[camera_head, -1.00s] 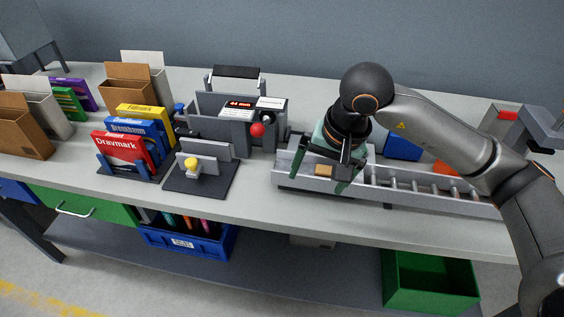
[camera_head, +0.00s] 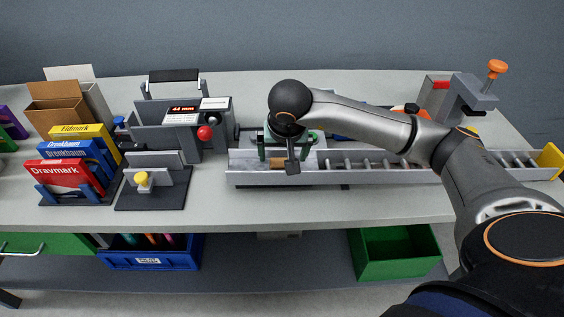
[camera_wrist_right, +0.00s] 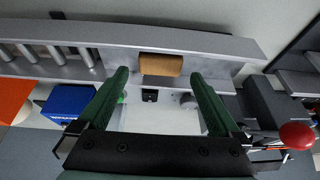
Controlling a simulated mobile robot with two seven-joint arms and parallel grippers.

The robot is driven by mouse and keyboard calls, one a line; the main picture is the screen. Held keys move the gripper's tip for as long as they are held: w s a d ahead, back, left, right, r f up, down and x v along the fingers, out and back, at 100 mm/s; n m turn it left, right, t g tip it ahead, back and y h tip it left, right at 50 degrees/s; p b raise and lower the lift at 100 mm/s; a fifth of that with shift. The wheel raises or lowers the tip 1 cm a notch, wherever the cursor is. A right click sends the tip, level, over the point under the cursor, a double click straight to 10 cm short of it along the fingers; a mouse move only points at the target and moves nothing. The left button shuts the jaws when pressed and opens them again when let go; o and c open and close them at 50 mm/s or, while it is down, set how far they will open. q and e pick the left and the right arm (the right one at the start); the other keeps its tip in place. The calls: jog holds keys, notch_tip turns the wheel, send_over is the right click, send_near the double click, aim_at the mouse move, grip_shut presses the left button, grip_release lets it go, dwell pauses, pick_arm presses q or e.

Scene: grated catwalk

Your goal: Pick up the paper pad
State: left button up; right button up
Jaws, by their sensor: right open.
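My right gripper (camera_head: 280,158) is open above the left end of the roller channel (camera_head: 340,172). In the right wrist view its two green fingers (camera_wrist_right: 160,80) stand wide apart. A small tan block (camera_wrist_right: 160,65) sits just beyond the fingertips against the channel wall. In the head view the wrist and gripper hide most of the slab. My left gripper is not in view.
A grey device with a red knob (camera_head: 205,132) stands left of the channel. Boxes in red (camera_head: 65,177), blue and yellow stand further left. A blue box (camera_wrist_right: 70,102) lies behind the channel. A clamp with an orange knob (camera_head: 497,68) rises at the right. The bench front is clear.

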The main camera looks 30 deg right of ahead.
jog(key=shift+x, duration=1.25)
jog(key=c, duration=1.2)
jog(key=shift+r, duration=0.1)
jog(key=shift+c, duration=0.2)
